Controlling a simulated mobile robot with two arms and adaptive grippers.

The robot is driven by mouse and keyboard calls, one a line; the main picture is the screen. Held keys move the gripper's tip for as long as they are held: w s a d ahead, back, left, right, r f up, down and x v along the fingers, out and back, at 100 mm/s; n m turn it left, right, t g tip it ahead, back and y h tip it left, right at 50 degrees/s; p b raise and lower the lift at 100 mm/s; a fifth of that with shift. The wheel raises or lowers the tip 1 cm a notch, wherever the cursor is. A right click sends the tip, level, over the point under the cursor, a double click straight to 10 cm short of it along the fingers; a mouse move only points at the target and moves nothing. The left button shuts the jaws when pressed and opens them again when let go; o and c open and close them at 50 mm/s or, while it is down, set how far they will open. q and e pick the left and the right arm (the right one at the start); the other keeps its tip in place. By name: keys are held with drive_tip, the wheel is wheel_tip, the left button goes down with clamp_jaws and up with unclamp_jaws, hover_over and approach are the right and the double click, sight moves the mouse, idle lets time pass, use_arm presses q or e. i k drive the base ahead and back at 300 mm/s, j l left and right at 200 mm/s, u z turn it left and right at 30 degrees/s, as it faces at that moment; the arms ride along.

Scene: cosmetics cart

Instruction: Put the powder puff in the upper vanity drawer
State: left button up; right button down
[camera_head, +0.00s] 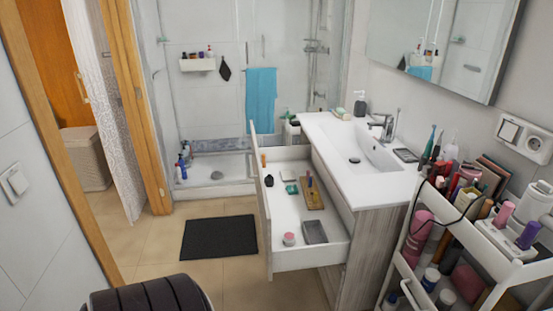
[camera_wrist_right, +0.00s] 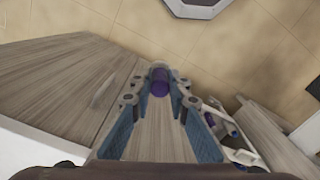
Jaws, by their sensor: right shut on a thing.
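The upper vanity drawer (camera_head: 318,257) is pulled open below the sink in the head view. Small items lie in it, with bare white floor between them. In the right wrist view my right gripper (camera_wrist_right: 159,90) is shut on a small purple cylindrical thing (camera_wrist_right: 160,84) at its fingertips. I cannot tell for sure whether this is the powder puff; most of it is hidden by the fingers. A wood-grain panel (camera_wrist_right: 60,85) lies to the left of the fingers there. Neither gripper shows in the head view, and my left gripper is not in view.
A white cart (camera_head: 490,254) crowded with cosmetics stands to the right of the vanity. A tap (camera_head: 383,124) and a soap bottle (camera_head: 360,104) stand by the sink (camera_head: 352,145). A dark mat (camera_head: 218,237) lies on the open floor left of the drawer.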

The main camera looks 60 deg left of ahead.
sight(285, 226)
drive_tip(key=i+j+u, duration=0.2)
drive_tip(key=j+u, duration=0.25)
drive_tip(key=i+j+u, duration=0.25)
drive_tip(key=j+u, duration=0.2)
drive_tip(key=i+j+u, duration=0.25)
drive_tip(key=u, duration=0.2)
drive_tip(key=i+j, duration=0.3)
drive_tip(key=i, duration=0.15)
drive_tip(key=i+j+u, duration=0.1)
drive_tip(key=i+j, duration=0.55)
drive_tip(key=i, duration=0.25)
